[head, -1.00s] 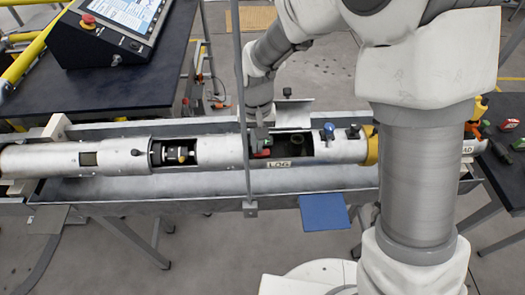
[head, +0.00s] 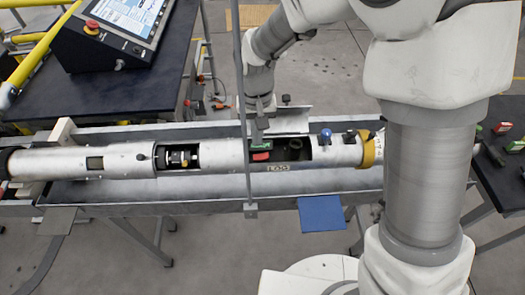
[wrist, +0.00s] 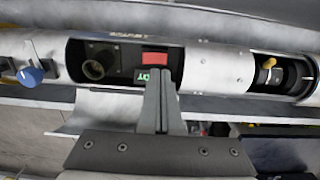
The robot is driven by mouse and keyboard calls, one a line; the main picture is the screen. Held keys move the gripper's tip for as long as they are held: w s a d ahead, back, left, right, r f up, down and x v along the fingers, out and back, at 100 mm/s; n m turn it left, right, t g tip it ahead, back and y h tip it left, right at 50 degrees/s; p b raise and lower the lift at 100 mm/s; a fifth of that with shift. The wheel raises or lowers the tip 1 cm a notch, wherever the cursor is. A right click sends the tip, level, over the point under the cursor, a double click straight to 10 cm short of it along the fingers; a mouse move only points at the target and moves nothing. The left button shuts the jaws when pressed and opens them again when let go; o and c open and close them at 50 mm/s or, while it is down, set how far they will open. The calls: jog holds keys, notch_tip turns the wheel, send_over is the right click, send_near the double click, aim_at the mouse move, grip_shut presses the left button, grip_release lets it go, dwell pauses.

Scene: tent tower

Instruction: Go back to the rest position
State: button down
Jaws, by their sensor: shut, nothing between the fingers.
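My gripper (head: 259,132) is at the upper edge of the right-hand opening in the long silver tube (head: 220,156), with a red block (head: 261,157) and a green-lit part just below it. In the wrist view the two fingers (wrist: 160,84) are together with nothing between them, and their tips point at the red block (wrist: 155,58) and the green-lit display (wrist: 158,75). The fingers overlap part of that display. I cannot tell the exact gap between the tips and the tube.
A thin grey upright post (head: 244,100) stands close left of my gripper. A raised hatch lid (head: 292,120) is at its right. A blue knob (head: 325,136) sticks up from the tube. A control panel (head: 112,45) stands on the dark table at the left. Floor shows behind the tube.

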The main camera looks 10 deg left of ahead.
jog(key=shift+r+p, duration=0.35)
jog(key=shift+r, duration=0.45)
jog(key=shift+d, duration=0.1)
jog(key=s+d+r+m+t, duration=0.1)
jog(key=s+d+r+t, duration=0.15)
jog(key=d+r, duration=0.65)
jog(key=s+d+r+m+t, duration=0.1)
jog(key=s+d+r, duration=0.3)
jog(key=d+r, duration=0.45)
jog(key=s+d+r+t, duration=0.1)
jog(key=s+d+t, duration=0.1)
jog(key=s+d, duration=0.4)
jog(key=shift+s+r+m, duration=0.3)
jog(key=shift+s+r, duration=0.05)
jog(key=shift+s, duration=0.3)
jog(key=shift+a, duration=0.15)
